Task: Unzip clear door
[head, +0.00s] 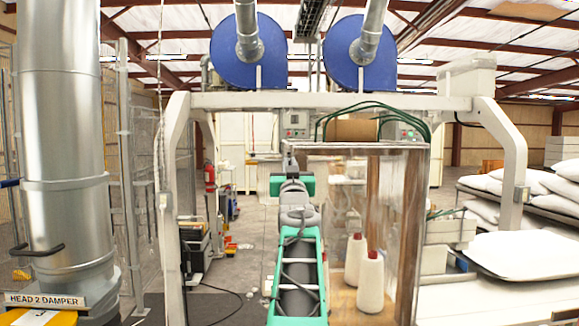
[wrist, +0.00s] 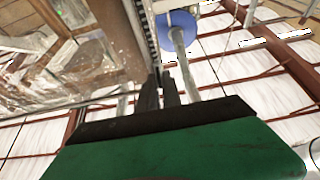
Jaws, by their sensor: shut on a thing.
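The clear door (head: 400,240) is a see-through plastic panel hanging in the machine frame, right of my arm. In the wrist view the clear door (wrist: 85,70) fills the upper left as a shiny sheet. A dark toothed zipper strip (wrist: 148,35) runs up along its right edge. My gripper (head: 290,152) is raised at the door's top left corner. In the wrist view the dark fingers of my gripper (wrist: 160,78) are close together at the zipper strip, shut on what appears to be the zipper's pull. The pull itself is hidden between the fingers.
A silver duct (head: 62,150) stands at left. White pillows (head: 525,255) lie on tables at right. Open floor shows left of my arm.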

